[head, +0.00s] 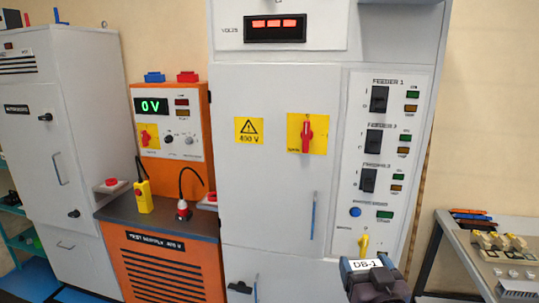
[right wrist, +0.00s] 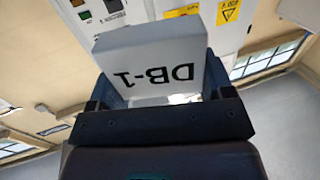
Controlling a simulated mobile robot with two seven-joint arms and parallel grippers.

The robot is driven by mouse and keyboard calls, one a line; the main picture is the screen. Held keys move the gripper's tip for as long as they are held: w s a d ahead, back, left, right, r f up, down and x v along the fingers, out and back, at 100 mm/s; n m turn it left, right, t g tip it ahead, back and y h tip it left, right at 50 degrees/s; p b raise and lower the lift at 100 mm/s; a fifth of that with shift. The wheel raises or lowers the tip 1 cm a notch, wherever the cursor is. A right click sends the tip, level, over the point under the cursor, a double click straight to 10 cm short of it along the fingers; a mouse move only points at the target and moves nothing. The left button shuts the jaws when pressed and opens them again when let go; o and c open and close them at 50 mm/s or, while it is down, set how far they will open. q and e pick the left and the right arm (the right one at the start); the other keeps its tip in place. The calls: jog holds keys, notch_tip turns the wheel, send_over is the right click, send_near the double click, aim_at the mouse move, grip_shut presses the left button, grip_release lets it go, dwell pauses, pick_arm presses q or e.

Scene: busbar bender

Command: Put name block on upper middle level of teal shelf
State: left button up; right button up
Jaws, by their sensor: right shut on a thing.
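The name block (head: 364,265) is a white block marked DB-1. It shows large in the right wrist view (right wrist: 150,50), with its lettering upside down. My right gripper (head: 373,275) is shut on it and holds it up in front of the grey cabinet; its dark fingers flank the block in the right wrist view (right wrist: 160,88). The teal shelf (head: 20,239) shows only in part at the far left edge of the head view, well away from the gripper. The grey cabinet on the left hides part of it, and its upper levels cannot be made out. My left gripper is not in view.
The grey feeder cabinet (head: 268,200) stands behind the right gripper. An orange test supply (head: 165,265) with a dark top stands left of it, then another grey cabinet (head: 75,190). A bench (head: 455,240) with small parts is at the right.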

jog(key=s+d+f+h, duration=0.1)
jog(key=s+d+f, duration=0.1)
jog(key=s+f, duration=0.2)
notch_tip(320, 180, down, 3)
jog(key=shift+f+m, duration=0.1)
jog(key=shift+m, duration=0.2)
jog(key=shift+w+a, duration=0.1)
